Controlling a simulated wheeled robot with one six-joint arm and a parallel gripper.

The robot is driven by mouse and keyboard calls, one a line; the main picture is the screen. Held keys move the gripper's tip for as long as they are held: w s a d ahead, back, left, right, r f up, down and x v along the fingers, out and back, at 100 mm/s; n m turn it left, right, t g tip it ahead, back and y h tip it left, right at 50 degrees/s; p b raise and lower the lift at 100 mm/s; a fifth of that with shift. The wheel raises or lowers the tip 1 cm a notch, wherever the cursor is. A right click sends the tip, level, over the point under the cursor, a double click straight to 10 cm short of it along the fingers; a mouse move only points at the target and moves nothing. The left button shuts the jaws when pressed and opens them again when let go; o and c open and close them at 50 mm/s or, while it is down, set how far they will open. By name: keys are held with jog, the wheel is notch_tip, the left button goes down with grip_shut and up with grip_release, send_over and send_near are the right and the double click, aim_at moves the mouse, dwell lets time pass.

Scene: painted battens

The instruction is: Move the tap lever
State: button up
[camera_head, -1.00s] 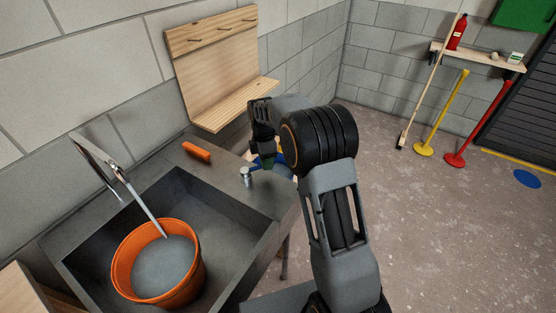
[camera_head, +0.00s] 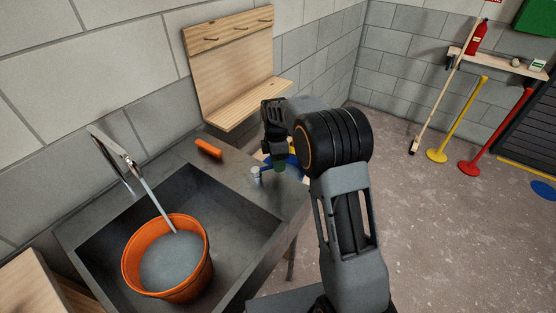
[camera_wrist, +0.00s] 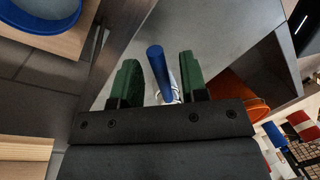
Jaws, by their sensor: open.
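The tap lever is a blue rod (camera_wrist: 158,72) on a small chrome post (camera_head: 255,174) at the right side of the grey sink (camera_head: 92,235). My gripper (camera_head: 279,163) is above that sink edge, pointing down. In the wrist view its green fingers stand apart, one on each side of the blue rod, with gaps visible on both sides. The chrome spout (camera_head: 112,150) is at the left, and a thin pale stream runs from it into the orange bucket (camera_head: 136,275). The bucket stands in the sink and holds grey liquid.
An orange block-like item (camera_head: 208,148) lies on the sink's back ledge. A wooden peg rack with shelf (camera_head: 235,65) is on the wall behind. A blue round vessel (camera_wrist: 45,22) is near the gripper. The floor to the right is open, with yellow and red posts (camera_head: 468,120) far back.

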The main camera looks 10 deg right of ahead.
notch_tip(320, 180, up, 14)
jog(key=w, duration=0.2)
jog(key=shift+w+f, duration=0.2)
jog(key=shift+w, duration=0.15)
notch_tip(320, 180, down, 5)
jog(key=s+m+t, duration=0.1)
jog(key=s+m, duration=0.1)
jog(key=m, duration=0.6)
jog(key=s+d+r+m+t, duration=0.1)
jog(key=s+m, duration=0.4)
jog(key=s, duration=0.7)
jog(key=s+d+r+m+t, duration=0.1)
jog(key=s+m+t, duration=0.3)
jog(key=s, duration=0.7)
jog(key=shift+s+d+m, duration=0.35)
jog(key=shift+d+m, duration=0.2)
jog(key=shift+m, duration=0.05)
jog(key=shift+a, duration=0.1)
